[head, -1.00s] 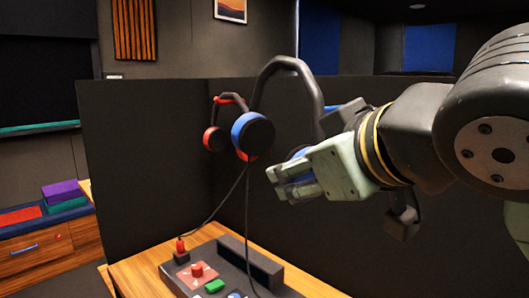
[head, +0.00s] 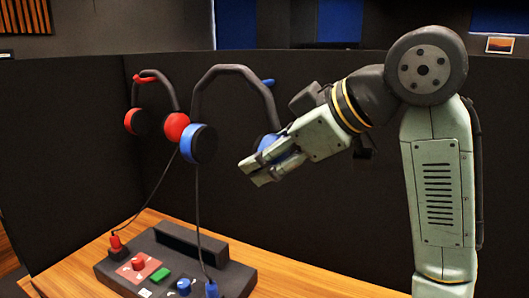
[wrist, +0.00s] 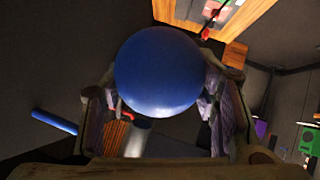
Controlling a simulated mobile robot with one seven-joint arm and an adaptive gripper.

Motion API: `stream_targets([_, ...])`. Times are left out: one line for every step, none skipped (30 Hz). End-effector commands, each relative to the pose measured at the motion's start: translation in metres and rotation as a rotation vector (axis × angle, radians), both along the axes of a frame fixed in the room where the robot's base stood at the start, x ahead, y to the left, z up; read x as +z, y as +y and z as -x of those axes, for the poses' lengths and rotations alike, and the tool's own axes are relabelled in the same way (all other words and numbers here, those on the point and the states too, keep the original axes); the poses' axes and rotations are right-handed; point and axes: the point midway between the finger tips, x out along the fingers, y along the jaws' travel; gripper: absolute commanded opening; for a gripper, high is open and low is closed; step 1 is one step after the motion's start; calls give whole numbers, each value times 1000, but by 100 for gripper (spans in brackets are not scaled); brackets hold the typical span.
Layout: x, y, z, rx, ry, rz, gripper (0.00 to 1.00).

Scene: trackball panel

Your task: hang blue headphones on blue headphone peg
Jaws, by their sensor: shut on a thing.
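The blue headphones (head: 235,69) are upright in the air, with a dark headband and blue ear cups. Their left cup (head: 198,144) hangs free, and a dark cable runs down from it. My gripper (head: 262,166) is shut on the right ear cup, which is partly hidden behind the fingers in the head view. In the wrist view this blue cup (wrist: 157,72) fills the space between the fingers. The blue peg (head: 268,82) juts from the dark panel, beside the right upper curve of the headband in the picture. It also shows at the left of the wrist view (wrist: 54,122).
Red headphones (head: 134,122) hang on a red peg (head: 146,78) to the left, partly behind the blue pair. A control box (head: 160,243) with buttons and cable plugs stands on the wooden desk (head: 300,268) below. The dark panel (head: 335,215) is bare to the right.

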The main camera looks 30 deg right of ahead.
Motion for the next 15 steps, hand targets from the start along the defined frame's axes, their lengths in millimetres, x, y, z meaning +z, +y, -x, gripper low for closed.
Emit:
stream_targets([0, -3, -1, -1, 0, -3, 17])
stream_targets([0, -4, -2, -1, 0, -3, 17])
stream_targets([0, -6, -4, -2, -1, -2, 17])
stream_targets([0, -8, -4, -1, -2, -2, 17])
stream_targets([0, -9, -5, -1, -2, -2, 17])
stream_targets([0, -12, -7, -2, -2, -3, 17])
stream_targets([0, -13, -7, -2, -2, -3, 17])
stream_targets([-1, -15, -8, -1, -1, -3, 17])
stream_targets([-1, -17, -10, -1, -1, -2, 17])
stream_targets([-1, -18, -10, -1, -2, -2, 17])
stream_targets([-1, -20, -11, -2, -1, -2, 17])
stream_targets([-1, -22, -12, -2, -1, -2, 17])
stream_targets([-1, -23, -13, -1, 0, -2, 17])
stream_targets([-2, -25, -14, -1, -1, -2, 17])
stream_targets([-2, -27, -16, -1, -1, -2, 17])
